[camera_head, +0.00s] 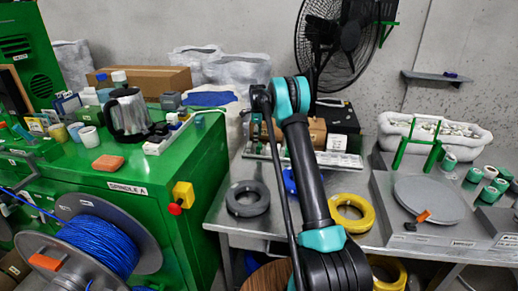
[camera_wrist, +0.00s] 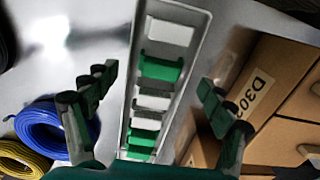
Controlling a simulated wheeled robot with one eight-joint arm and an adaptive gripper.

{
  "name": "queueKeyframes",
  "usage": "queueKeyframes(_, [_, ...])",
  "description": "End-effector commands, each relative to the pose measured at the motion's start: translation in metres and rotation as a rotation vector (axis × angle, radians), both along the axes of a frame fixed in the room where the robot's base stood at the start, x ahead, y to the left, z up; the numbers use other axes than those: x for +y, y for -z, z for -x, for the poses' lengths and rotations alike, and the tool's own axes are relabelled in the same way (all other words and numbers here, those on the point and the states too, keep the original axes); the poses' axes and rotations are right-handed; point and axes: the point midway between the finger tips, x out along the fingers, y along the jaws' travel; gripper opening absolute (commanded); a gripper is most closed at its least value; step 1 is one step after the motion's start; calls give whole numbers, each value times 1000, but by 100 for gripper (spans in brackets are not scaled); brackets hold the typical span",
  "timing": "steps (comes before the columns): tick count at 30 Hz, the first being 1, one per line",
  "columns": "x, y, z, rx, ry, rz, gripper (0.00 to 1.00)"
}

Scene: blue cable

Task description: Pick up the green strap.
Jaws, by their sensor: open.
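In the wrist view a narrow grey tray (camera_wrist: 207,40) holds a row of white and green pieces. One green strap (camera_wrist: 162,68) lies near its far end, and another green strap (camera_wrist: 143,133) lies closer to me, with white pieces (camera_wrist: 170,33) among them. My gripper (camera_wrist: 158,88) is open and empty, its fingers on either side of the tray and apart from the pieces. Its fingers and base hide the near end of the row. In the head view my arm hides most of the tray area and I cannot make out my gripper clearly.
A brown box (camera_wrist: 262,85) stands close on the tray's right. A blue cable coil (camera_wrist: 58,122) and a yellow coil (camera_wrist: 22,158) lie on the left. In the head view a grey coil (camera_head: 248,198) and a round grey plate (camera_head: 428,198) lie on the tables.

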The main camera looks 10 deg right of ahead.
Motion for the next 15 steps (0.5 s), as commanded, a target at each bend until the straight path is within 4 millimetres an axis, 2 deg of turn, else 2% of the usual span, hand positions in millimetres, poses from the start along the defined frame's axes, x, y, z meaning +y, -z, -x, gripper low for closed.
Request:
queueKeyframes(5, [-4, 15, 0, 0, 0, 0, 83])
queueKeyframes(12, [-7, 47, -1, 0, -1, 0, 83])
queueKeyframes(15, [-7, 51, -1, 0, 0, 0, 83])
